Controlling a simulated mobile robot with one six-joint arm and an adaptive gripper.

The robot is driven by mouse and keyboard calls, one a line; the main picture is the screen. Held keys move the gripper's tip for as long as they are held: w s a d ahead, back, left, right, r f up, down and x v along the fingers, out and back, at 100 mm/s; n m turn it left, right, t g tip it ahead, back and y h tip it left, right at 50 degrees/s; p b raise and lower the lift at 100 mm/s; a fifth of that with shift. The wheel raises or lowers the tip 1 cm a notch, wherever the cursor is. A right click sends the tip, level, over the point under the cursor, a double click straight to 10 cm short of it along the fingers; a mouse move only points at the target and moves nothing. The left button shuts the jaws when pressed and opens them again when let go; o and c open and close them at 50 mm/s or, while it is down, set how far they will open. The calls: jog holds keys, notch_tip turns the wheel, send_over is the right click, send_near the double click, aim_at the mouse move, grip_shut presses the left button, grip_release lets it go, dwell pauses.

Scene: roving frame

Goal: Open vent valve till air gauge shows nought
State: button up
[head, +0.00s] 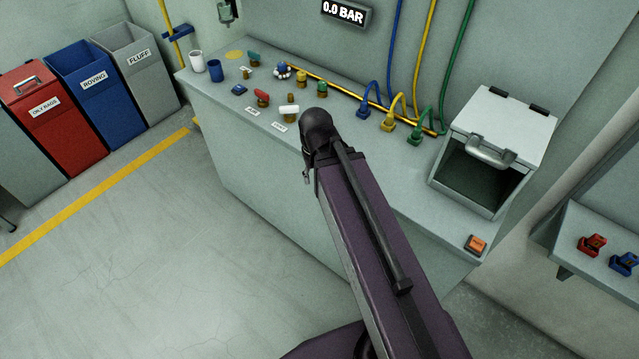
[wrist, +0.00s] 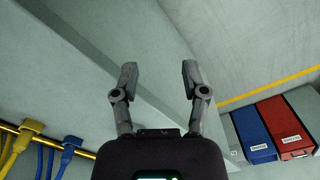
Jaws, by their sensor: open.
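The air gauge (head: 344,13) on the wall reads 0.0 BAR. Two small valves stand near the front edge of the bench, one with a red handle (head: 262,96) and one with a white handle (head: 289,111). Each has a small label in front, too small to read surely, so I cannot tell which is the vent valve. My gripper shows in the wrist view (wrist: 159,76), open, with nothing between its fingers. In the head view my arm's end is just right of the white handle, and my fingers are mostly hidden. The wrist view does not show the valves.
The bench (head: 235,165) also bears cups, teal and yellow fittings, a brass pipe (head: 345,95) with coloured hoses, a lidded box (head: 495,125) and an orange switch (head: 475,244). Bins (head: 65,115) stand at left. A shelf (head: 583,222) is at right. The floor at left is clear.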

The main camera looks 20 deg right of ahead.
jog(key=shift+s, duration=0.3)
